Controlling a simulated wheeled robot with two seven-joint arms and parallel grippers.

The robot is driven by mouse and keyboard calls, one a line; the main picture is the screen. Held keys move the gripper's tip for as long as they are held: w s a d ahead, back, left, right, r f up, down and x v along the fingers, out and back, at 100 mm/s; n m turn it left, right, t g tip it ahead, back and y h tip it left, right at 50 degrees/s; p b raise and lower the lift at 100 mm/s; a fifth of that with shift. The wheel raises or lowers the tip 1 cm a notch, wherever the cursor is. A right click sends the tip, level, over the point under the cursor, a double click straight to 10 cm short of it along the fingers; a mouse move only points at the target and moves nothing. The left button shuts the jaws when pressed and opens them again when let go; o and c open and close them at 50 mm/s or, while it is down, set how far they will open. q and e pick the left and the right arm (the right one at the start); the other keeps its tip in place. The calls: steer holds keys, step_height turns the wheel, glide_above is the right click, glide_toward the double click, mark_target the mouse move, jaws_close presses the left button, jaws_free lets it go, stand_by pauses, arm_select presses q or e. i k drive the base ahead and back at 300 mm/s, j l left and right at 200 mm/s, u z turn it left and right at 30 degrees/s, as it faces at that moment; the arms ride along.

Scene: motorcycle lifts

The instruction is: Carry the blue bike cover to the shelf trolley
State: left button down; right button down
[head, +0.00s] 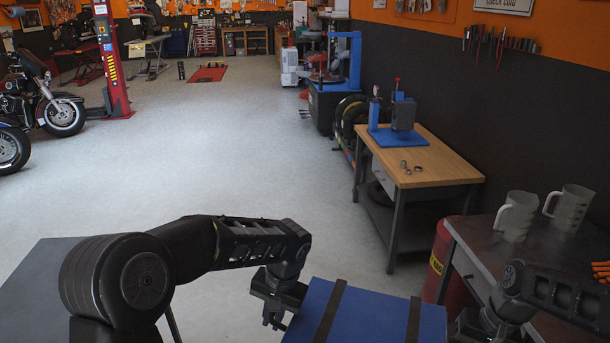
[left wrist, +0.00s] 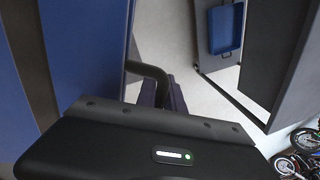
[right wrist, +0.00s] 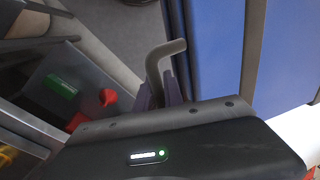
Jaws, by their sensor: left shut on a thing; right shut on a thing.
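The blue bike cover (head: 372,316) is a blue folded block or box with two dark straps, low in the head view in front of me. It also shows in the left wrist view (left wrist: 88,60) and the right wrist view (right wrist: 212,60). My left gripper (head: 272,318) is shut on a dark handle (left wrist: 150,75) at the cover's left side. My right gripper (head: 475,325) is shut on a similar handle (right wrist: 160,58) at its right side. The cover's near part is cut off by the frame. I cannot pick out the shelf trolley with certainty.
A workbench (head: 430,160) with a blue press stands ahead right. A dark table (head: 480,245) with two pale jugs (head: 517,215) is close at right, beside a red drum (head: 440,262). A grey top (head: 35,275) is at near left; motorcycles (head: 50,105) stand beyond. The middle floor is clear.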

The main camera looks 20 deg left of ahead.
mark_target(42, 318)
steer(key=i+j+u, duration=0.1)
steer(key=i+u, duration=0.75)
steer(key=i+l+u, duration=0.2)
steer(key=i+u, duration=0.2)
steer(key=i+j+u, duration=0.15)
steer(key=u, duration=0.25)
steer(key=i+u, duration=0.55)
steer(key=u, duration=0.2)
steer(key=i+u, duration=0.35)
steer(key=k+u, duration=0.1)
steer(key=u, duration=0.5)
